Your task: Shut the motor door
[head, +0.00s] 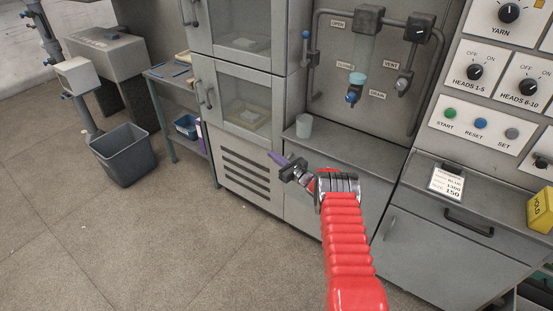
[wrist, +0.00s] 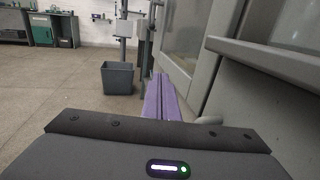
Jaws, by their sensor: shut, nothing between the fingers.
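My gripper (head: 274,156) has purple fingers that are shut with nothing between them; they also show in the wrist view (wrist: 160,92). It points left, in front of the grey cabinet. A grey slotted panel (head: 246,182) sits low on the cabinet, left of and below my fingers. It looks flush with the cabinet face. No label names the motor door, so I cannot tell for sure that this panel is it. In the wrist view, a grey cabinet face (wrist: 262,112) stands close on the right of my fingers. I cannot tell whether they touch anything.
Two glazed doors, upper (head: 240,22) and lower (head: 243,103), are above the slotted panel. A pale cup (head: 304,125) stands on the counter (head: 350,153) at right. A grey bin (head: 126,156) and a side table (head: 172,83) stand at left. Open floor (head: 120,245) lies in front.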

